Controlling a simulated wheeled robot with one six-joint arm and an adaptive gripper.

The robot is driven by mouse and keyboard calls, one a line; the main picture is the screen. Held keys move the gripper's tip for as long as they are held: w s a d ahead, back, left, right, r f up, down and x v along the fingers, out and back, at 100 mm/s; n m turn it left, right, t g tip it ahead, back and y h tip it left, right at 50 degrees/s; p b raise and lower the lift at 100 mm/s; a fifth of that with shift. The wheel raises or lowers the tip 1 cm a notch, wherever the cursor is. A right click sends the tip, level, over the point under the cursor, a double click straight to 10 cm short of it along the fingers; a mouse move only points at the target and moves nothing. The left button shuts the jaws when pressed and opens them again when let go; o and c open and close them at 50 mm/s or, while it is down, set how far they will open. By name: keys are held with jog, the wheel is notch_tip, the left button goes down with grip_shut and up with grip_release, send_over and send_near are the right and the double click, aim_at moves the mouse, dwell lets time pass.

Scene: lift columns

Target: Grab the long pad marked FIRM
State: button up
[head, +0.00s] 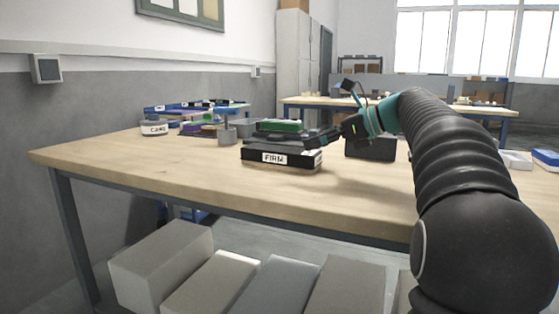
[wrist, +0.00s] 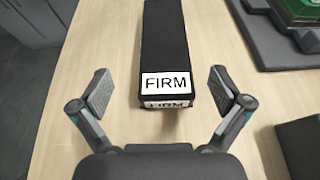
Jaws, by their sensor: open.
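The long black pad marked FIRM (head: 250,155) lies on the wooden table, with a white label on its side facing the head camera. In the wrist view the pad (wrist: 178,40) runs away from me, and its labelled near end is between my fingers. My gripper (wrist: 160,90) is open, with one finger on each side of that end and a visible gap on both sides. In the head view my gripper (head: 312,142) is at the right end of the pad, and its fingertips are small and dark there.
A dark stepped block with a green top (head: 280,126) stands behind the pad; it shows at upper right in the wrist view (wrist: 285,30). A black box (head: 371,149) stands to the right. A round CAMS container (head: 154,129) and grey cylinders are left. The table front is clear.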

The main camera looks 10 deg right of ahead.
aim_at(289, 150)
jog(key=shift+x, duration=1.1)
jog(key=x, duration=0.1)
jog(key=b+x, duration=0.1)
jog(key=x, duration=0.2)
jog(key=shift+w+d+f, duration=0.15)
jog(key=shift+w+f, duration=0.15)
jog(key=shift+f, duration=0.05)
jog(key=shift+w+a+f, duration=0.15)
jog(key=shift+w+a, duration=0.1)
jog(key=shift+a, duration=0.1)
jog(key=c, duration=1.6)
